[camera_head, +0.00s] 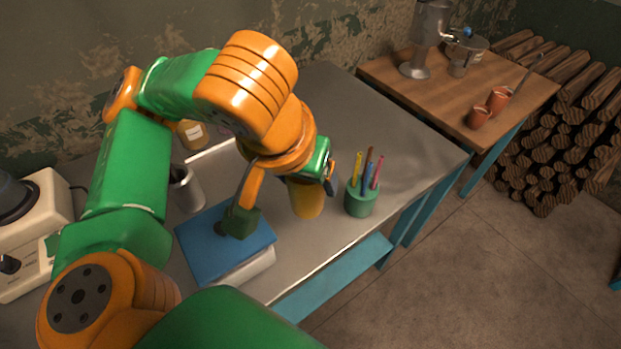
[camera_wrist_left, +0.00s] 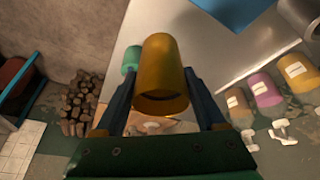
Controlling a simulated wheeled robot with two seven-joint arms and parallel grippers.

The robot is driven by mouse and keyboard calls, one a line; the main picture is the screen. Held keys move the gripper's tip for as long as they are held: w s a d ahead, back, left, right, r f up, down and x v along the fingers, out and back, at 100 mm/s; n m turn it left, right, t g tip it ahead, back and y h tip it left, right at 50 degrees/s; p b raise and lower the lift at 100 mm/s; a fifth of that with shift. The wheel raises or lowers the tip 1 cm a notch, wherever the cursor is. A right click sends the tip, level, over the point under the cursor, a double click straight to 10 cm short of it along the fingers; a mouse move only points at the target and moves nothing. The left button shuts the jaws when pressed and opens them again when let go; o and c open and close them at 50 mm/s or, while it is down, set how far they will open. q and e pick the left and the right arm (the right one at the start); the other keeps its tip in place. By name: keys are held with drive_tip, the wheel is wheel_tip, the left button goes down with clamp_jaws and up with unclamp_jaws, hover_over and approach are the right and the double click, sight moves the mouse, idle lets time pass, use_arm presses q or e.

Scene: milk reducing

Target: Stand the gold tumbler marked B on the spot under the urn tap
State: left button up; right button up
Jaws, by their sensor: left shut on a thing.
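My left gripper (camera_wrist_left: 160,76) is shut on a gold tumbler (camera_wrist_left: 164,58), one finger on each side. In the head view the tumbler (camera_head: 307,200) shows below my wrist, over the metal table, beside the green pen pot. I cannot tell whether it touches the table. No letter B shows on its visible sides. The silver urn (camera_head: 431,25) stands on the wooden table at the back right, with a blue-handled tap (camera_head: 464,33) on its right. My right gripper is not in view.
The pen pot (camera_head: 361,200) stands close right of the tumbler. A blue-topped block (camera_head: 205,236) and a metal cup (camera_head: 187,190) are left. Two copper cups (camera_head: 479,117) are on the wooden table (camera_head: 420,88). Labelled tumblers (camera_wrist_left: 265,91) show in the wrist view.

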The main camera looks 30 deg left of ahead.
use_arm(q)
drive_tip(key=w+a+f, duration=0.2)
drive_tip(key=f, duration=0.1)
drive_tip(key=w+a+f+b, duration=0.1)
drive_tip(key=w+a+f, duration=0.2)
drive_tip(key=f, duration=0.1)
drive_tip(key=w+a+f+b, duration=0.1)
drive_tip(key=w+a+f, duration=0.1)
drive_tip(key=w+f, duration=0.1)
drive_tip(key=shift+w+a+f, duration=0.15)
drive_tip(key=shift+w+f, duration=0.05)
drive_tip(key=shift+f, duration=0.7)
drive_tip(key=shift+f, duration=0.2)
drive_tip(key=o, duration=1.3)
drive_tip(key=shift+r, duration=0.1)
